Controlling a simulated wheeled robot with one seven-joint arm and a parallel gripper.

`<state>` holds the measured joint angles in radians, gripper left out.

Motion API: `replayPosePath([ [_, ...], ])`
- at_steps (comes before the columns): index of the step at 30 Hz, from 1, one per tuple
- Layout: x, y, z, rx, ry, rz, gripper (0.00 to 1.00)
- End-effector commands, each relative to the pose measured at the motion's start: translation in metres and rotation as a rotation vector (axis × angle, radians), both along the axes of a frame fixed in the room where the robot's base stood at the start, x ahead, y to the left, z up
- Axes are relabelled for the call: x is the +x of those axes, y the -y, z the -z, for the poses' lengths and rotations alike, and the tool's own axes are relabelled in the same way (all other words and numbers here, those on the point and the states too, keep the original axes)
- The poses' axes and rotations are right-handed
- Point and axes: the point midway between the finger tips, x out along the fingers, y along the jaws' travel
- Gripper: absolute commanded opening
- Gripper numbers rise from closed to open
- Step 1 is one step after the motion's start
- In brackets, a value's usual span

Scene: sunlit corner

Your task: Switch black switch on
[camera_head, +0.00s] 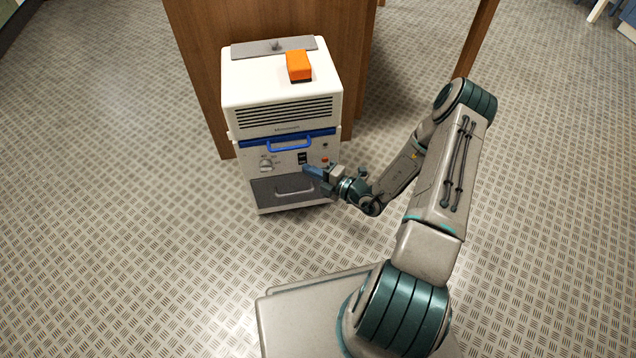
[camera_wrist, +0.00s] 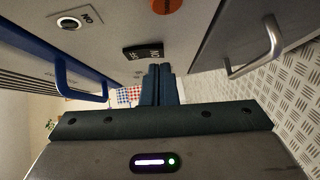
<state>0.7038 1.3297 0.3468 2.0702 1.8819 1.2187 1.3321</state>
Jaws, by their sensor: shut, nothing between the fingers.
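The black switch (camera_head: 302,158) is a small dark rocker on the front panel of a white machine (camera_head: 284,105). In the wrist view the black switch (camera_wrist: 144,52) shows with white lettering on it, just beyond the fingertips. My gripper (camera_head: 306,170) is shut and empty, its fingertips close below the switch in the head view. In the wrist view my gripper (camera_wrist: 160,68) has its two dark fingers together. I cannot tell whether the tips touch the switch, nor which way the rocker is set.
A blue handle (camera_head: 288,145) sits above the switch, a grey drawer with a handle (camera_head: 292,190) below. A knob (camera_head: 266,165) is left of the switch, a red button (camera_head: 325,160) right. An orange block (camera_head: 299,65) lies on top. A wooden cabinet (camera_head: 195,60) stands behind.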

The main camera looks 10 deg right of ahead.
Motion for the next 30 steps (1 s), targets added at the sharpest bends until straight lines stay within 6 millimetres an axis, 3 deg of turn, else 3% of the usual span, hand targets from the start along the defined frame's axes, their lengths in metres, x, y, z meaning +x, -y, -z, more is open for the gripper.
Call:
replayPosePath([
  [18,0.012,0.001,0.001,0.002,-0.001,0.001,0.00],
  [26,0.010,0.001,0.002,0.001,0.000,0.001,0.00],
  [30,0.000,0.000,0.003,0.002,-0.003,0.000,0.00],
])
